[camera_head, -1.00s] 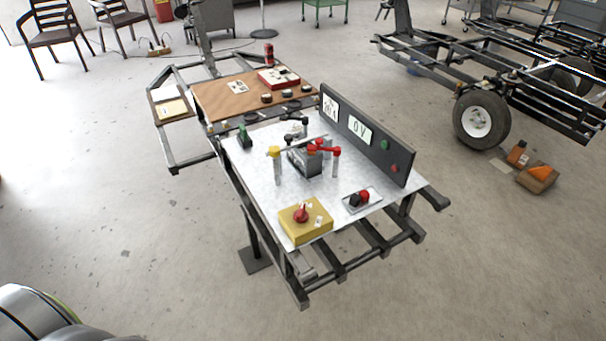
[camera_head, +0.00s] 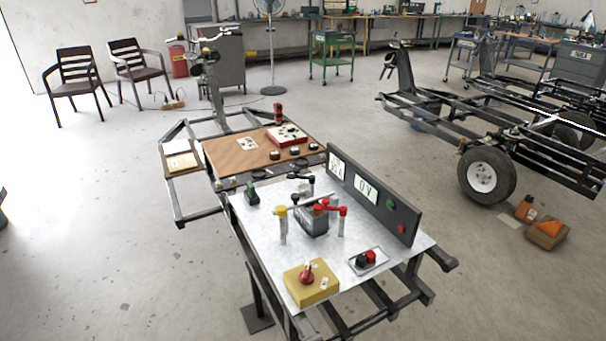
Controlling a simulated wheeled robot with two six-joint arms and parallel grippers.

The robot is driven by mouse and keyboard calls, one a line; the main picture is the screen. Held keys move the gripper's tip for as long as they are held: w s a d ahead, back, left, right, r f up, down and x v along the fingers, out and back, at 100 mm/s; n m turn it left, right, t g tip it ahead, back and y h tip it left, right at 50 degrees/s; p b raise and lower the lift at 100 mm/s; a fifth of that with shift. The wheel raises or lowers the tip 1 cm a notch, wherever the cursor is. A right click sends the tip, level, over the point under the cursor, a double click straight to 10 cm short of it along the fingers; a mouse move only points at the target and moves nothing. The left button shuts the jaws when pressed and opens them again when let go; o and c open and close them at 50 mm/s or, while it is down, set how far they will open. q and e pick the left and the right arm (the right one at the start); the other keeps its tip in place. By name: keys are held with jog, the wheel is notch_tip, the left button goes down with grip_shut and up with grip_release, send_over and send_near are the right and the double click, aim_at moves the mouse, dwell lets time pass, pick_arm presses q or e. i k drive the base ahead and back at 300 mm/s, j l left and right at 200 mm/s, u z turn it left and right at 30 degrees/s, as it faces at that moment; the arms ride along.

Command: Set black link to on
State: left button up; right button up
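A black link (camera_head: 301,178) with dark rounded ends lies near the far edge of the white panel top (camera_head: 258,228). It is small, and I cannot tell whether it is on or off. A red link (camera_head: 331,209) sits closer, beside a dark block (camera_head: 312,222). A post with a yellow cap (camera_head: 282,211) stands left of the block. An upright dark panel (camera_head: 378,200) on the right carries a display reading "0V", a green button and a red button. Neither of my grippers is in view.
A yellow box with a red knob (camera_head: 307,277) and a small plate with black and red connectors (camera_head: 366,259) sit at the near side. A brown board (camera_head: 228,152) lies behind.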

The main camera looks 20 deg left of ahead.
aim_at(312, 179)
jog(key=i+j+z, duration=0.25)
jog(key=j, duration=0.45)
jog(key=j+z, duration=0.25)
jog(key=j, duration=0.4)
